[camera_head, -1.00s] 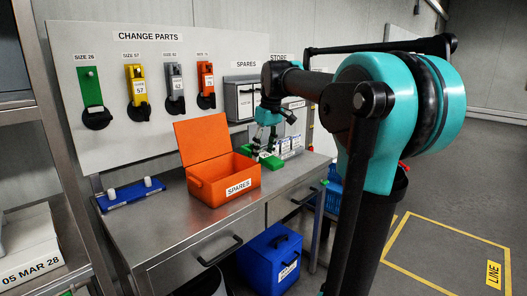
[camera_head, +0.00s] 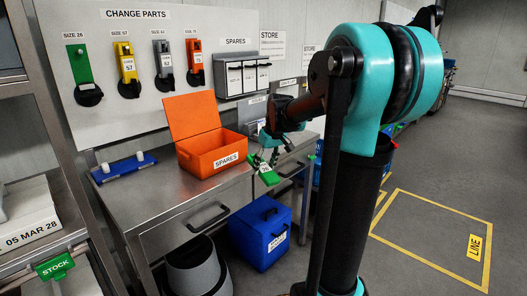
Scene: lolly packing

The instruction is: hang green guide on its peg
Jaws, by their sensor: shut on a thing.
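The green guide (camera_head: 267,174), with a pale label, is in the jaws of my gripper (camera_head: 268,153). It hangs tilted by the right front of the bench, right of the orange box. My gripper is shut on it, and my arm partly hides the area behind. On the change parts board (camera_head: 135,45), the SIZE 26 place (camera_head: 77,62) at the far left shows a flat green shape with a small pale peg near its top and a black piece below. Yellow (camera_head: 127,65), grey (camera_head: 163,62) and orange (camera_head: 195,60) guides hang to its right.
An open orange SPARES box (camera_head: 205,160) stands on the steel bench (camera_head: 150,205), between the guide and the board's left part. A blue tray with white knobs (camera_head: 124,167) lies at the bench's left. A blue box (camera_head: 262,238) and a grey bin (camera_head: 195,268) stand on the floor.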

